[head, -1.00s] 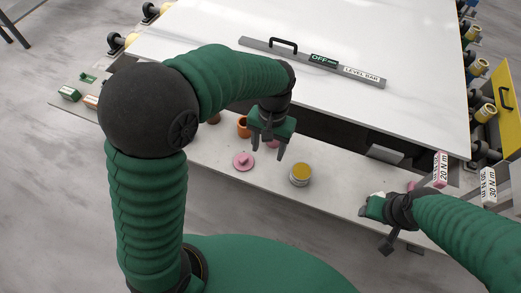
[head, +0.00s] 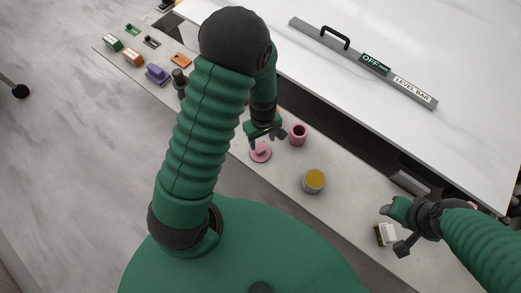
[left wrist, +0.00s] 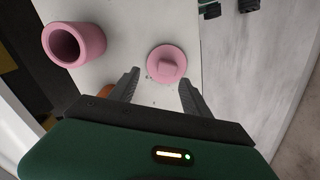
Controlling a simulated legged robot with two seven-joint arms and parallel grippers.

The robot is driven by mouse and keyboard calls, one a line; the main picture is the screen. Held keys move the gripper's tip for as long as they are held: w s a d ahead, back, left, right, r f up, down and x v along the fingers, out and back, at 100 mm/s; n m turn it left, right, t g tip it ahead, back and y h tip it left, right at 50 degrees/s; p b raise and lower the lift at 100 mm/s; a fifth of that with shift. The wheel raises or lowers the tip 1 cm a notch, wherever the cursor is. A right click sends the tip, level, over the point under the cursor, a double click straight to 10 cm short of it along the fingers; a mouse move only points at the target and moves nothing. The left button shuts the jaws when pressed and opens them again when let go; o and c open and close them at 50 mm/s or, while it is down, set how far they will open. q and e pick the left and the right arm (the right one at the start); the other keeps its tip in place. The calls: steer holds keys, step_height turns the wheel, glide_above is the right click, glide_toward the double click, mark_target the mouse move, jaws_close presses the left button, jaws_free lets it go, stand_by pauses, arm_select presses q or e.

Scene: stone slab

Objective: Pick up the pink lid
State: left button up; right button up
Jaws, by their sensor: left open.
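The pink lid (head: 260,152) is a flat disc with a raised knob, lying on the pale ledge. It also shows in the left wrist view (left wrist: 166,62), ahead of the fingers and between their lines. My left gripper (head: 267,138) is open and empty, over or just beside the lid in the head view. Its two fingers (left wrist: 160,80) are spread in the left wrist view, with the lid apart from both. My right gripper (head: 392,220) is at the right, by a small white object; its finger gap is unclear.
A pink pot (head: 299,131) stands right of the lid, and a tin with a yellow top (head: 314,180) is nearer. A white brush-like object (head: 387,234) is by my right gripper. Small coloured items, including a purple one (head: 158,74), sit at far left. The stone slab (head: 450,55) lies behind.

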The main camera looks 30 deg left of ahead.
mark_target(261, 150)
arm_select(q)
steer(key=f, duration=0.1)
steer(key=s+f, duration=0.1)
steer(key=f, duration=0.1)
steer(key=shift+s+d+f, duration=0.35)
steer(key=shift+d, duration=0.05)
steer(key=shift+w+a+f, duration=0.1)
steer(key=shift+f, duration=0.2)
steer(key=shift+w+a+f, duration=0.15)
steer(key=shift+a, duration=0.25)
steer(key=c, duration=0.4)
steer(key=shift+d, duration=0.25)
jaws_close()
